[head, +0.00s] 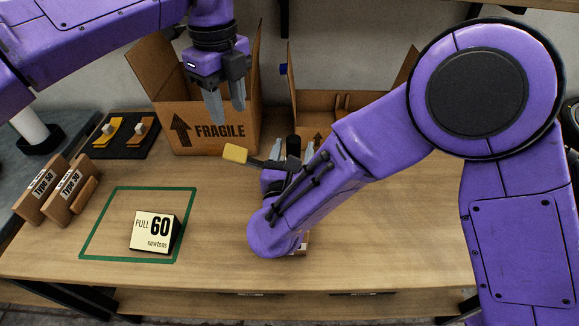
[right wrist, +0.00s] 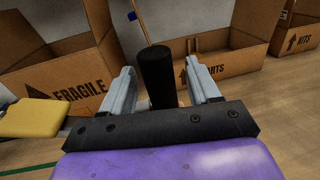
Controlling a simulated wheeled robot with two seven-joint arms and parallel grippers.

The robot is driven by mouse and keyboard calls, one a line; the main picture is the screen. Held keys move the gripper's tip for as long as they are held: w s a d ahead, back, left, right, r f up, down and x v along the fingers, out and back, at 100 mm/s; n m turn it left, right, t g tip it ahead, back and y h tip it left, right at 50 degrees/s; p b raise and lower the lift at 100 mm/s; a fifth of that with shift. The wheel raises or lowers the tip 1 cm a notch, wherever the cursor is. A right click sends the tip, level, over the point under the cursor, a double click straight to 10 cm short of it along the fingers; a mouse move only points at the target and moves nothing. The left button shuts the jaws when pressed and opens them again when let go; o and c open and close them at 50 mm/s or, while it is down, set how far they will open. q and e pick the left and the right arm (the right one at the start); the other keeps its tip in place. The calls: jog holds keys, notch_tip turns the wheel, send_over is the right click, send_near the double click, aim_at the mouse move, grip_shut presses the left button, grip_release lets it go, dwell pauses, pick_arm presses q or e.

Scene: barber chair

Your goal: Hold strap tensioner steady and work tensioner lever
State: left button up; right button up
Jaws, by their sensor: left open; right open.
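The strap tensioner is mostly hidden behind my right gripper and forearm. A dark bar with a yellow end block (head: 235,153), which looks like its lever, sticks out to the left; the block also shows at the left edge of the right wrist view (right wrist: 33,117). An upright black cylinder (right wrist: 157,75), apparently its grip, stands between the fingers of my right gripper (right wrist: 157,88). The fingers are open, with gaps visible beside the cylinder. My left gripper (head: 227,106) is open and empty, pointing down in front of the FRAGILE box, above and left of the yellow block.
The FRAGILE cardboard box (head: 208,128) and another open box (head: 340,103) stand at the back. A "PULL 60 newtons" sign (head: 153,231) stands inside a green outline. Type 50 blocks (head: 62,190) and a black mat (head: 107,150) lie left. The wooden table (head: 400,240) is clear at right.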

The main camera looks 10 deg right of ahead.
jog(key=shift+w+d, duration=0.1)
jog(key=shift+w, duration=0.25)
pick_arm(q)
jog(key=shift+c, duration=0.3)
pick_arm(e)
grip_shut()
pick_arm(q)
jog(key=shift+r, duration=0.15)
jog(key=c, duration=0.5)
jog(key=r+n, duration=0.2)
jog(key=n, duration=0.1)
jog(key=r+n+h, duration=0.1)
jog(key=r+n, duration=0.2)
jog(key=n, duration=0.1)
jog(key=shift+s+d+r, duration=0.1)
jog(key=shift+s+d, duration=0.05)
jog(key=shift+d, duration=0.05)
grip_shut()
